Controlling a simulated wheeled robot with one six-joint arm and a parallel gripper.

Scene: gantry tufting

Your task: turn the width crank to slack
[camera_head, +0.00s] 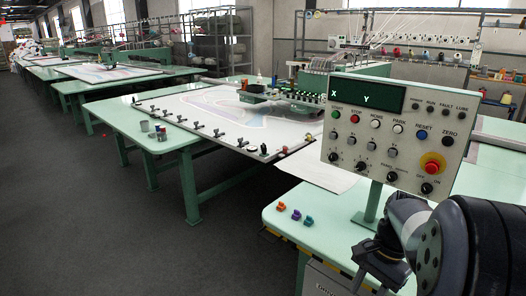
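I cannot pick out the width crank for sure in the head view. The tufting frame (228,136) lies on the long green table, with white cloth stretched on it and dark clamps (196,125) along its near edge. A small reddish knob (282,150) shows at its near right corner; I cannot tell whether it belongs to the crank. My gripper (372,279) is at the lower right, low in front of the control panel's post and apart from the frame. My arm hides part of it, and its fingers are too dark to read.
The control panel (348,149) stands on a green side table (290,229) and blocks part of the view behind. Orange, purple and blue small pieces (296,215) lie there. Small cups (145,126) stand at the long table's left end. Dark floor (100,230) at left is clear.

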